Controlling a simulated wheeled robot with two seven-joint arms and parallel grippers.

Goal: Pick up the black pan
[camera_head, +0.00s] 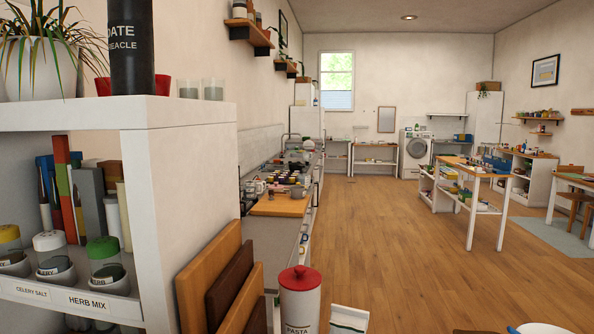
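I cannot make out a black pan for certain in the head view. A sliver of a dark object (474,331) shows at the bottom edge, beside a white round object (541,328), but too little of it is in view to tell what it is. Small pots and cups crowd the far counter (280,206), too small to tell apart. Neither of my grippers is in view.
A white shelf unit (185,185) with books and labelled jars stands close on the left. Wooden boards (232,285) and a red-lidded pasta canister (299,300) are near the bottom. A table (480,175) stands at right. The middle wooden floor (385,235) is clear.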

